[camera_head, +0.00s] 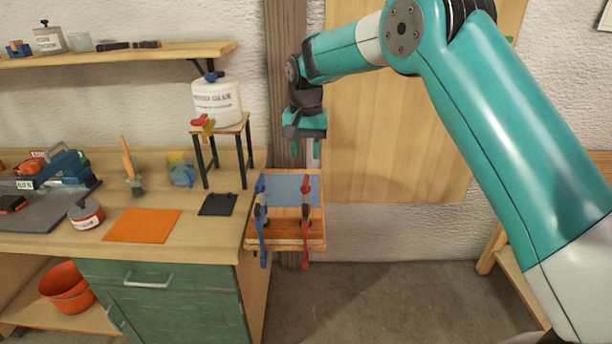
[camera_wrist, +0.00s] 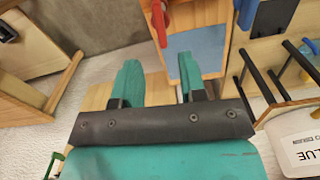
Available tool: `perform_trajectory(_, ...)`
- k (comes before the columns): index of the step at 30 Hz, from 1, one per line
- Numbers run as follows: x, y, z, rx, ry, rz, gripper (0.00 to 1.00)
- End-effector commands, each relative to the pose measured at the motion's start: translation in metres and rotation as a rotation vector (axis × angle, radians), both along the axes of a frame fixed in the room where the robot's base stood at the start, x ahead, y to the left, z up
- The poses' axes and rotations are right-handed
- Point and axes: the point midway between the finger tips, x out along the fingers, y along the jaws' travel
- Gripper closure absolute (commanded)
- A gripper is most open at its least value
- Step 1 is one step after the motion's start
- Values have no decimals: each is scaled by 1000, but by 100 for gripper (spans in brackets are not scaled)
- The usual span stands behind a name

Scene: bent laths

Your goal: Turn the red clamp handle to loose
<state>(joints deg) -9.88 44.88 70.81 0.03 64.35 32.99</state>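The red clamp (camera_head: 306,240) is on the right side of a small wooden fixture (camera_head: 285,231) at the bench's right end. Its upright red part also shows at the top of the wrist view (camera_wrist: 159,22), beyond my fingertips. I cannot tell which part is the handle or which way it is set. A blue clamp (camera_head: 262,240) is to its left. My gripper (camera_head: 305,152) points down above and behind the fixture, apart from the red clamp. In the wrist view its teal fingers (camera_wrist: 160,66) are apart with nothing between them.
A glue container (camera_head: 218,103) stands on a small wooden stand (camera_head: 228,128) left of my gripper. A black pad (camera_head: 217,204) and an orange mat (camera_head: 143,225) lie on the bench. A wooden panel (camera_head: 385,150) is behind my arm. The floor right of the bench is clear.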

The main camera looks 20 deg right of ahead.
Motion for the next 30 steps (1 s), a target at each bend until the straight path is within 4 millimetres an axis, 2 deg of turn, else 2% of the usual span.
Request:
perform_trajectory(6, -1, 0, -46, -1, 4, 1, 62)
perform_trajectory(12, -1, 0, -74, 0, 2, 1, 62)
perform_trajectory(17, 0, 0, -83, 0, 0, 2, 62)
perform_trajectory(24, 0, 0, -84, 1, 0, 2, 62)
perform_trajectory(25, 0, 0, -84, 1, -1, 2, 64)
perform_trajectory(30, 0, 0, -84, 1, -1, 2, 100)
